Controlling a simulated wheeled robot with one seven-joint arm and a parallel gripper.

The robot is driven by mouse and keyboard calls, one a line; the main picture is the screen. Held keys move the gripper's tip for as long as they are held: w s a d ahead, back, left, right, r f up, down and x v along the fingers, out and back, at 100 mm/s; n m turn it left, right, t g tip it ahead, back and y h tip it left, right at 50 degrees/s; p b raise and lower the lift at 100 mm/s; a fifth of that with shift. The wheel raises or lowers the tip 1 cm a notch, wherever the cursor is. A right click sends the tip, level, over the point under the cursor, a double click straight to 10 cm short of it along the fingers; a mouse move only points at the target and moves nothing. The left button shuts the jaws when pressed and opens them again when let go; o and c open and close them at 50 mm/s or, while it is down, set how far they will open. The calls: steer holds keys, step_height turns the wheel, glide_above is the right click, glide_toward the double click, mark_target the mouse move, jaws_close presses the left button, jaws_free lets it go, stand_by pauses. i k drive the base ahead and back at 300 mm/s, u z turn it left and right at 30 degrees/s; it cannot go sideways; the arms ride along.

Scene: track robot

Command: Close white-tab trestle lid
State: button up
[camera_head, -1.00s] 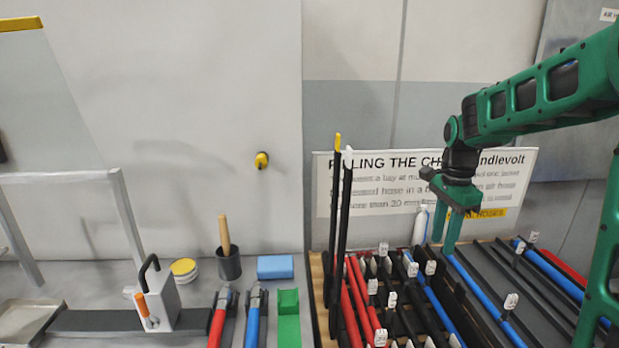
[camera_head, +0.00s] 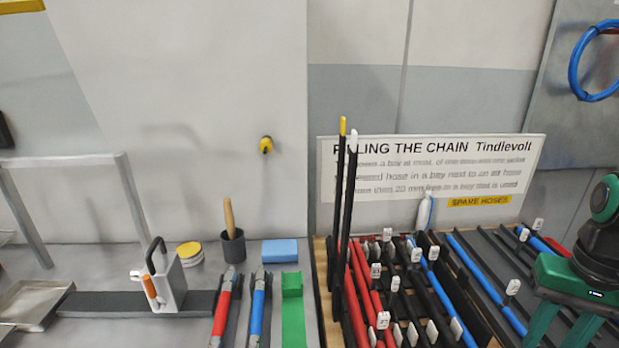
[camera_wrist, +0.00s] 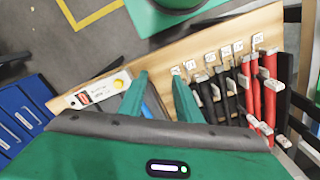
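The white-tab lid (camera_head: 349,190) stands upright at the left side of the hose trestle (camera_head: 322,285). It shows nearly edge-on as a thin black strip with a white tab on top. A similar black lid with a yellow tab (camera_head: 337,190) stands upright just left of it. My gripper (camera_head: 563,335) is at the lower right of the head view, well right of both lids, with its fingertips cut off by the frame. In the wrist view my gripper (camera_wrist: 160,88) has its fingers apart and holds nothing. I cannot make out either lid there.
Black, red and blue hoses with white tags lie in the trestle, such as a blue hose (camera_head: 490,285). A sign (camera_head: 430,175) stands behind. A white bottle (camera_head: 424,210) stands before it.

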mark_target(353, 157)
steer(key=u, duration=0.45)
steer(key=k, duration=1.1)
steer(key=u, duration=1.05)
steer(key=i, duration=1.1)
steer(key=u, duration=0.35)
